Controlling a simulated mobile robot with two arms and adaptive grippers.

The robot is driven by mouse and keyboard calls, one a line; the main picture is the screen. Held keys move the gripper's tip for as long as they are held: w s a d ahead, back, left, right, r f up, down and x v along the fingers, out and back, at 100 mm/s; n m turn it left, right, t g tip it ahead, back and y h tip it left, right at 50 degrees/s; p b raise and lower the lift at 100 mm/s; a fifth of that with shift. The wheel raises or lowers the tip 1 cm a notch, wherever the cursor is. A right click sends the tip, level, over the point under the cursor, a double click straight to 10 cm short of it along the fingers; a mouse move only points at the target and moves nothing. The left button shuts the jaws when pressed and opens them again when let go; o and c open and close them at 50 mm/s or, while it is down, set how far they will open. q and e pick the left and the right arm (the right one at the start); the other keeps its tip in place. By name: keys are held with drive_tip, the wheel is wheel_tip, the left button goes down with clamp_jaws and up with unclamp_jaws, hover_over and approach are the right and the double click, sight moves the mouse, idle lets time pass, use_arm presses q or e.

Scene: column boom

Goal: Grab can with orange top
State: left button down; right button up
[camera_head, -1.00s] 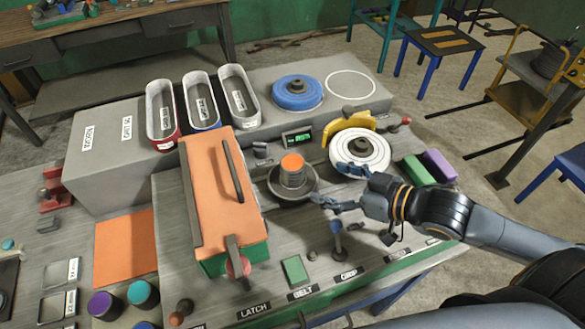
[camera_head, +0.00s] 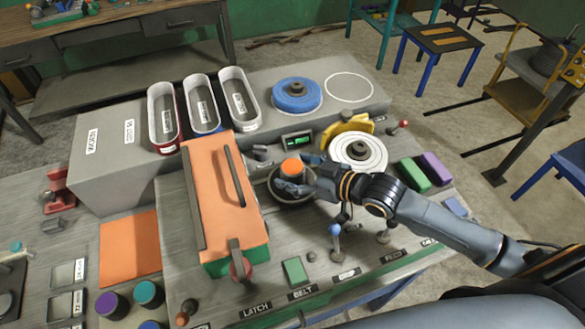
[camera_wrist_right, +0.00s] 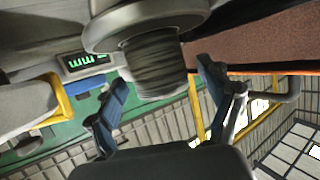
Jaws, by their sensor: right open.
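The can with the orange top (camera_head: 293,167) stands upright on a round dark dish (camera_head: 274,193) in the middle of the bench. My right gripper (camera_head: 302,176) reaches it from the right, with one finger on its near side and the other toward its far side. In the right wrist view the can's grey ridged side (camera_wrist_right: 153,65) lies between the two spread blue fingers of the gripper (camera_wrist_right: 160,95). Gaps show on both sides, so the gripper is open and not closed on the can. The left gripper is not in view.
An orange-topped box with a handle (camera_head: 222,190) stands close left of the can. A white disc (camera_head: 368,149) and a yellow part (camera_head: 346,127) are to the right. A small green display (camera_head: 298,140) is behind. Levers (camera_head: 335,232) stand in front.

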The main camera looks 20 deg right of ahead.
drive_tip(key=shift+w+a+f, duration=0.25)
drive_tip(key=shift+w+a, duration=0.1)
drive_tip(key=shift+w, duration=0.05)
drive_tip(key=c, duration=1.4)
